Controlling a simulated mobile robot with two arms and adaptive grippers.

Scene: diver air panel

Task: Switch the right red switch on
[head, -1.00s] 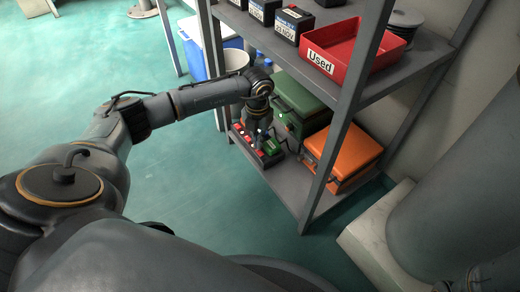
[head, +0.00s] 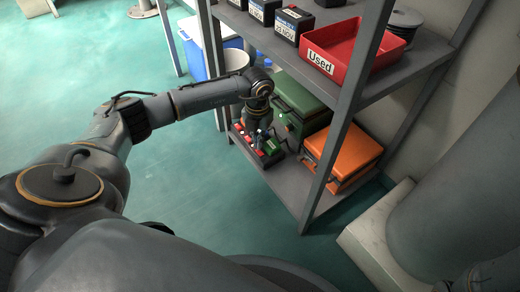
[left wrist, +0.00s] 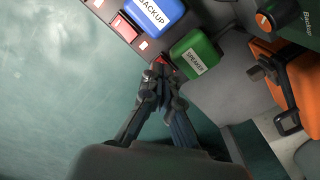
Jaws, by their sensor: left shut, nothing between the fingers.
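The dark panel (head: 262,158) lies on the lower shelf with red switches along its front edge. In the left wrist view, one red switch (left wrist: 125,27) sits beside the blue BACKUP block (left wrist: 157,14). The right red switch (left wrist: 166,61) sits beside the green labelled block (left wrist: 195,54), partly hidden by my fingertips. My left gripper (left wrist: 160,76) is shut and empty, its tips at or very near that right switch; I cannot tell whether they touch. In the head view my left gripper (head: 262,136) reaches down over the panel. My right gripper is not in view.
A green case (head: 300,95) and an orange case (head: 345,152) stand behind and right of the panel. The upper shelf holds a red "Used" tray (head: 318,62) and dark boxes above my wrist. A shelf post (head: 328,170) stands to the right. Floor in front is clear.

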